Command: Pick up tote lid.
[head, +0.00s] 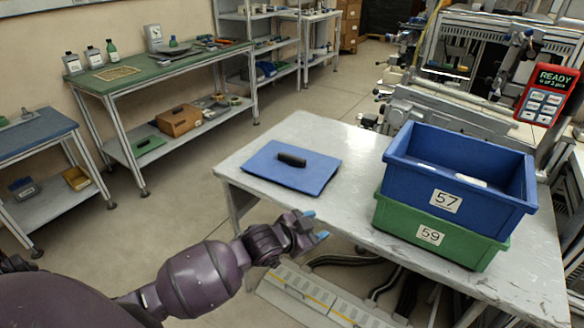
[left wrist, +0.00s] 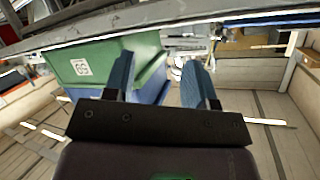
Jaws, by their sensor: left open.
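The tote lid (head: 285,174) is a flat blue panel with a black handle (head: 291,159) on top. It lies flat on the left part of the light grey table in the head view, with the handle up. My left gripper (head: 316,226) is open and empty in front of the table's near edge, below and slightly right of the lid in the picture, apart from it. In the left wrist view its two blue fingers (left wrist: 158,72) are spread with nothing held between them. The lid cannot be made out in that view. My right gripper is not in view.
A blue tote (head: 410,178) labelled 57 sits stacked on a green tote (head: 398,222) labelled 59, right of the lid. The green tote also shows in the left wrist view (left wrist: 112,62). The table (head: 355,150) is bare between lid and totes. A green-topped bench (head: 150,70) stands behind left.

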